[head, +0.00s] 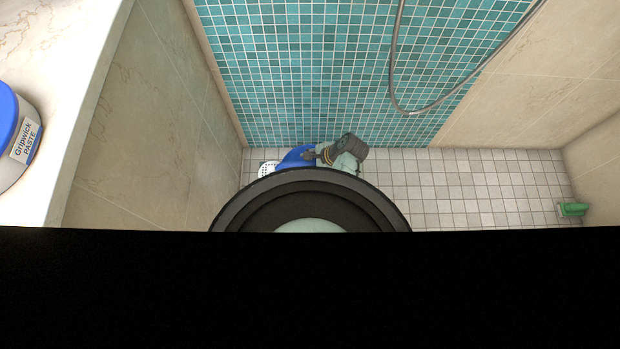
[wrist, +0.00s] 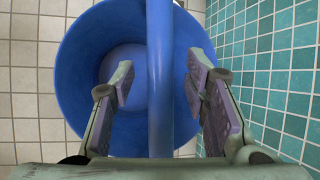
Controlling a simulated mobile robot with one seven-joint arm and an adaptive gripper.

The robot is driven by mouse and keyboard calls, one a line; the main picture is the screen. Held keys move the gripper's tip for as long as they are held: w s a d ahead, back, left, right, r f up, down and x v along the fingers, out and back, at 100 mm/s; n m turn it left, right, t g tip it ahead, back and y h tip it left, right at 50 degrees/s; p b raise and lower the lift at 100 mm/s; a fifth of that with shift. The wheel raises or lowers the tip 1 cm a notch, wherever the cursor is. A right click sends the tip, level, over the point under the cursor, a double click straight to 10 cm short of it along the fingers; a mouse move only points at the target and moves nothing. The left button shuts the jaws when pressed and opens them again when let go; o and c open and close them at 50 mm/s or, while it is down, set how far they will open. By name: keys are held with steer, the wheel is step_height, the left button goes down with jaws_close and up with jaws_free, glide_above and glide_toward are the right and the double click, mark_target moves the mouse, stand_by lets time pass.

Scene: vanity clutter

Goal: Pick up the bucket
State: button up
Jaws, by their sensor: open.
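The blue bucket (wrist: 85,50) fills the middle of the wrist view, seen from above with its open mouth toward the camera. Its blue handle (wrist: 160,105) runs up and down the picture between the two fingers. My gripper (wrist: 161,82) is open, with one finger on each side of the handle and a gap on both sides. In the head view, part of the bucket (head: 296,158) shows on the tiled floor by the teal wall, next to my gripper (head: 322,156). My own arm hides the rest of it.
Teal tiled wall (wrist: 285,60) stands close on the right of the bucket. A white perforated item (head: 268,168) is left of it. A green object (head: 573,209) lies far right. A hose (head: 397,70) hangs above. A paste tub (head: 22,140) stands on the left counter.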

steer(key=shift+f, duration=0.25)
stand_by(0.3)
jaws_close()
stand_by(0.4)
stand_by(0.4)
